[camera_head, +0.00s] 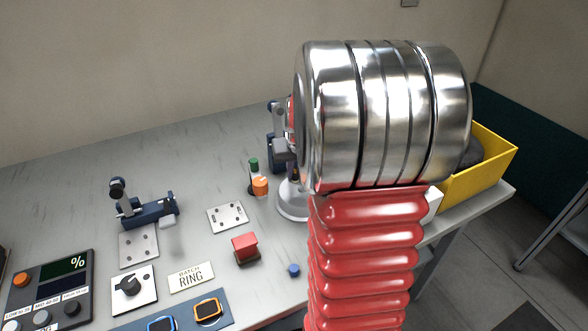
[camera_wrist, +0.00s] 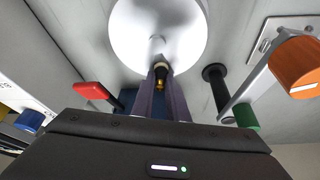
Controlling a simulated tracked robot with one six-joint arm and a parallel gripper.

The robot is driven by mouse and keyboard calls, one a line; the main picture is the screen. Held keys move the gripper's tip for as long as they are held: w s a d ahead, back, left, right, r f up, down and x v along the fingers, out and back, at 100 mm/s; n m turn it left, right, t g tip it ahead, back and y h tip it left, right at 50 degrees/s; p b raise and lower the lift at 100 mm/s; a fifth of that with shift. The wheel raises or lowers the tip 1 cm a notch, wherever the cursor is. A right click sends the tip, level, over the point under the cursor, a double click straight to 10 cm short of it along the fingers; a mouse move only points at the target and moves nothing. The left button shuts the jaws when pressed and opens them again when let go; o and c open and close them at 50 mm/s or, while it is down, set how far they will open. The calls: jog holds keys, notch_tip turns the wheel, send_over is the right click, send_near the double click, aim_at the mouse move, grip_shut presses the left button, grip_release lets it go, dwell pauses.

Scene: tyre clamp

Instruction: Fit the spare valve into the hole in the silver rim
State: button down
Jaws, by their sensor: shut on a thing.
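My gripper (camera_wrist: 161,72) points at the silver rim (camera_wrist: 188,38) in the wrist view, its two dark fingers shut on the small spare valve (camera_wrist: 160,84), which has a brass-coloured part. The fingertips appear in front of the rim's lower edge, near a small round feature. I cannot tell whether that feature is the hole or part of the valve, nor whether the valve touches the rim. In the head view, the pale round rim (camera_head: 291,210) shows only partly; my arm hides the rest and most of my gripper.
An orange knob (camera_head: 260,186) and green cylinder (camera_head: 253,164) stand left of the rim. A red block (camera_head: 245,244) and blue cap (camera_head: 293,270) lie nearer. A blue clamp device (camera_head: 150,213) and control panel (camera_head: 50,290) are at left. A yellow bin (camera_head: 487,177) stands at right.

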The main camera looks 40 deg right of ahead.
jog(key=shift+f, duration=0.15)
jog(key=c, duration=1.7)
grip_release()
jog(key=shift+c, duration=0.2)
jog(key=shift+r, duration=0.6)
jog(key=v, duration=1.2)
jog(key=shift+a, duration=0.1)
